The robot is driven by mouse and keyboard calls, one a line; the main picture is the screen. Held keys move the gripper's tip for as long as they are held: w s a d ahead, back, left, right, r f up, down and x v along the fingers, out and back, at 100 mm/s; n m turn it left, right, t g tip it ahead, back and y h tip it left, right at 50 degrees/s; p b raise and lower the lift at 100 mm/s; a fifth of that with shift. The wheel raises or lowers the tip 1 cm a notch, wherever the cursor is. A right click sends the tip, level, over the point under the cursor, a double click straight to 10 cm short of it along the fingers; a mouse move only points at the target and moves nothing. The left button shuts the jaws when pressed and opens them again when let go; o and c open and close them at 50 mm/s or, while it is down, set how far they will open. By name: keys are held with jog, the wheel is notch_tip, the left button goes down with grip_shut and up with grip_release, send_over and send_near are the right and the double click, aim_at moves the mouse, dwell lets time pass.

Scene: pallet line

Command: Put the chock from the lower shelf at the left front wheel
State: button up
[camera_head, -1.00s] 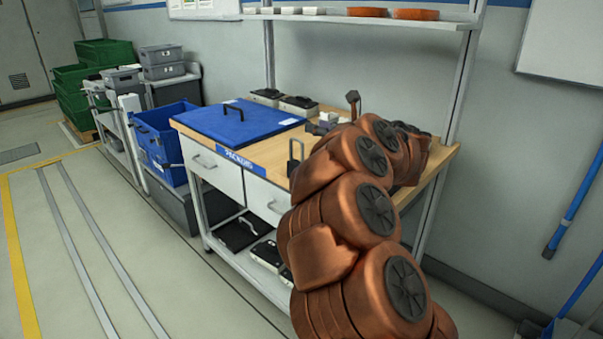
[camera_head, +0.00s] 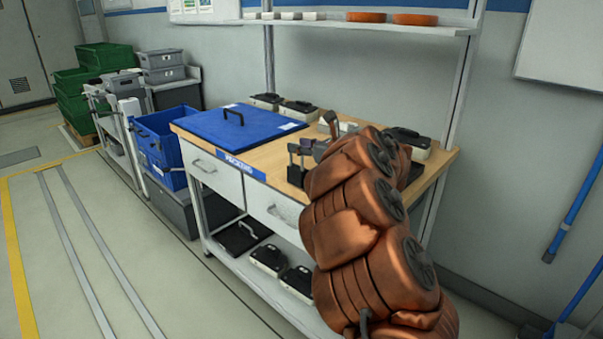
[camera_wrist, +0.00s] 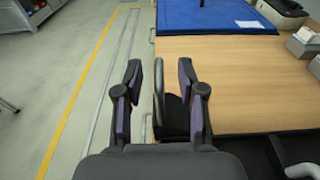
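On the lower shelf (camera_head: 222,256) lies a flat black piece with a handle (camera_head: 240,236). I cannot tell whether it is the chock. My gripper (camera_head: 303,152) is over the front edge of the bench top, above the shelf. In the wrist view its fingers (camera_wrist: 160,105) are apart. A dark object with an upright loop handle (camera_wrist: 159,90) shows between and beyond them at the bench edge. Whether the fingers touch it cannot be told. My arm hides part of the bench and shelf.
The packing bench (camera_head: 272,208) carries a blue lid (camera_head: 240,125) and several black-and-white cases. Two more such cases (camera_head: 268,259) sit on the lower shelf. A blue crate (camera_head: 160,135) stands left of the bench. The floor (camera_head: 110,250) in front is clear.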

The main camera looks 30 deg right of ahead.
jog(key=shift+x, duration=0.95)
jog(key=shift+c, duration=0.2)
grip_shut()
jog(key=shift+r, duration=0.1)
